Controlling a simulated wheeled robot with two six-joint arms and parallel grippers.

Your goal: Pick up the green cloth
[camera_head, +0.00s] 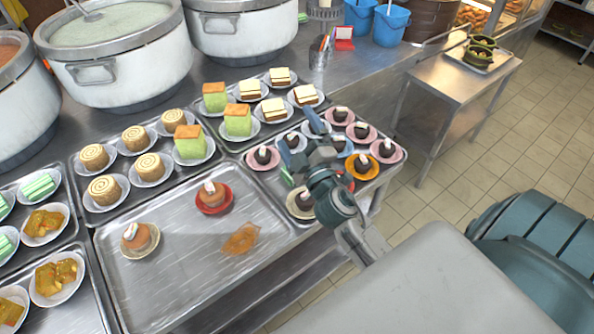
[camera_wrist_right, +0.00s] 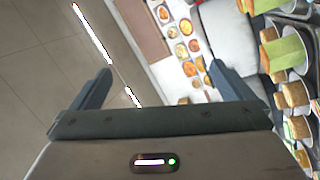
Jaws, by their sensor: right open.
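A small green patch (camera_head: 287,177), which may be the green cloth, shows at the left edge of the right-hand tray, beside my right gripper. Most of it is hidden, so I cannot tell its shape. My right gripper (camera_head: 301,140) is over the tray of dark cakes, its arm coming in from the lower right. In the right wrist view the right gripper (camera_wrist_right: 160,70) has its two fingers wide apart with nothing between them. No cloth can be made out in that view. My left gripper is not in view.
The right-hand tray (camera_head: 292,217) holds several small cakes on saucers. The tray in front (camera_head: 180,280) has two cakes and an orange-brown spill. Large stockpots (camera_head: 112,45) stand at the back left. Blue buckets (camera_head: 391,25) and a side table (camera_head: 455,80) are at the back right.

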